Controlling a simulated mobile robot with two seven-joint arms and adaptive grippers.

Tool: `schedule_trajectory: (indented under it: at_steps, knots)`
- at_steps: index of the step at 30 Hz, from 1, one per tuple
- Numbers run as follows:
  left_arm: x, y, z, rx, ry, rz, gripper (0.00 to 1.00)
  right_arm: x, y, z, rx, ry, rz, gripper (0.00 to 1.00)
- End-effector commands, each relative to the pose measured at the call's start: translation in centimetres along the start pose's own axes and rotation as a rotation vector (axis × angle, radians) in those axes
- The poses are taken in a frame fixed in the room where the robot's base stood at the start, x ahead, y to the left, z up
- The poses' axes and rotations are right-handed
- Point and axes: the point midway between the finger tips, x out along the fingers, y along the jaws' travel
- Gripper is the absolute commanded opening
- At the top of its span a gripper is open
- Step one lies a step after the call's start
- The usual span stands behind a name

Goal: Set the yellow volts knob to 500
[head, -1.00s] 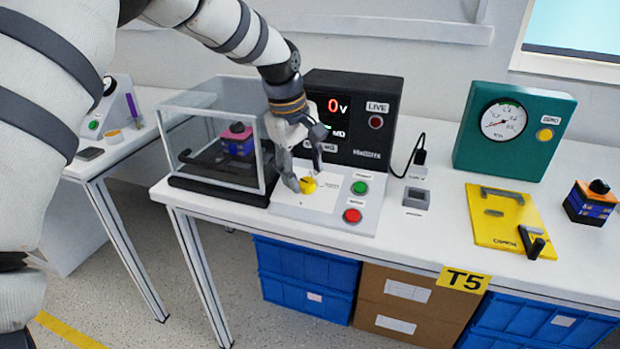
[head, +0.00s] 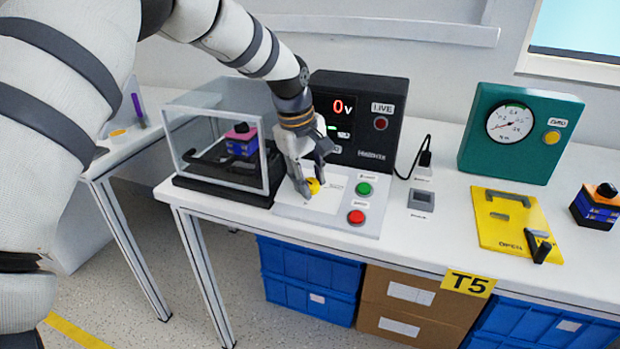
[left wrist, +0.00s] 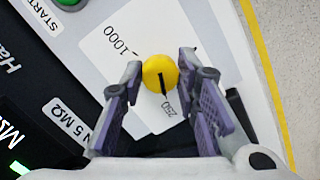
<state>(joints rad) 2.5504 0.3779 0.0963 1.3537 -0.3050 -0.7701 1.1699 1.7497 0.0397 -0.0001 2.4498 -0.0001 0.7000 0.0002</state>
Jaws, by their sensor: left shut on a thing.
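The yellow volts knob (head: 314,186) sits on the white sloped control panel (head: 345,222). My left gripper (head: 311,184) comes down over it from above and is shut on it. In the left wrist view, the knob (left wrist: 157,82) lies between the two purple-grey finger pads of my left gripper (left wrist: 160,72). The knob's black mark points toward the printed 250 label (left wrist: 168,108). The 1000 label (left wrist: 126,42) is on the other side of the knob. I cannot see a 500 label; a finger may cover it. My right gripper is not in view.
Green (head: 364,188) and red (head: 356,217) buttons sit right of the knob. A black meter box (head: 362,92) reading 0 V stands behind. A clear-walled case (head: 215,115) is close on the left. A yellow plate (head: 500,232) lies farther right.

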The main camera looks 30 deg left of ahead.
Motion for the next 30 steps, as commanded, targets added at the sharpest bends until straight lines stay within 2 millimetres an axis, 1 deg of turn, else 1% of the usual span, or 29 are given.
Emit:
schedule_trajectory:
  at_steps: [8, 30]
  knots:
    - [-0.1, 0.0, 0.0, 0.163, 0.01, -0.029, 0.01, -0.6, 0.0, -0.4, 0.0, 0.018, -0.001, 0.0]
    - [0.0, -0.1, 0.2, 0.841, 0.044, -0.142, 0.01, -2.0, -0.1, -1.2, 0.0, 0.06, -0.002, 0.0]
